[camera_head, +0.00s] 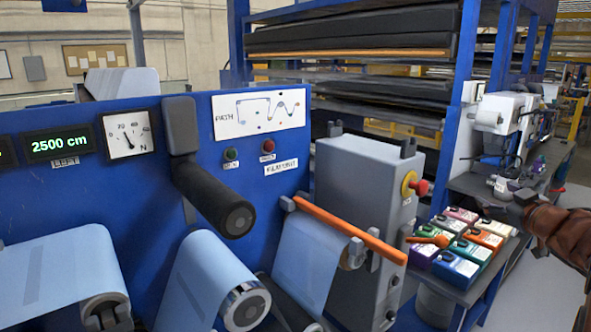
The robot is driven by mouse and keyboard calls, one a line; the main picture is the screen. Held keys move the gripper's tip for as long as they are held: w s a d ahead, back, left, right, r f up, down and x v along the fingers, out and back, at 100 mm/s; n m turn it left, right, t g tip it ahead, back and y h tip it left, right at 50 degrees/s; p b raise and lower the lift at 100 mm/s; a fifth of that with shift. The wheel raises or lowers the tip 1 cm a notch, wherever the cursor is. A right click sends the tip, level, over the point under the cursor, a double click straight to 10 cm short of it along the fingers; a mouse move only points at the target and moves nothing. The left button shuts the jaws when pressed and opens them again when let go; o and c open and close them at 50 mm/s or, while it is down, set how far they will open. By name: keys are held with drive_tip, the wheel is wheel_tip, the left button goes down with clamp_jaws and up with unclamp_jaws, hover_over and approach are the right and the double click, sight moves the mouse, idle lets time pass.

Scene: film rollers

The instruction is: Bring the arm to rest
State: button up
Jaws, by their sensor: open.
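At the right edge is a brown, jointed part (562,238) with a dark end, which looks like part of my arm. It is cut off by the picture edge and overlaps the view of the bench on the right. Nothing is seen held.
A blue roller machine (90,190) fills the left, with a black roller (215,200) and film rolls sticking out. A grey cabinet (365,200) with a red knob (418,188) stands mid-picture. Several coloured boxes (455,268) sit on a bench at right. Pale floor (540,290) shows beyond.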

drive_tip(key=s+a+f+m+g+h, duration=0.4)
drive_tip(key=s+a+f+m+g, duration=0.3)
drive_tip(key=s+a+f+g, duration=0.65)
drive_tip(key=s+a+f+n+g+y, duration=0.1)
drive_tip(key=s+a+f, duration=0.3)
drive_tip(key=s+a, duration=0.5)
drive_tip(key=s+a+f+n+g+y, duration=0.1)
drive_tip(key=s+a+f+g+y, duration=0.2)
drive_tip(key=s+a, duration=0.5)
drive_tip(key=s+f+g, duration=0.1)
drive_tip(key=s, duration=0.7)
drive_tip(key=shift+s+a+f+y, duration=0.25)
drive_tip(key=shift+s+a+y, duration=0.1)
drive_tip(key=shift+a+y, duration=0.05)
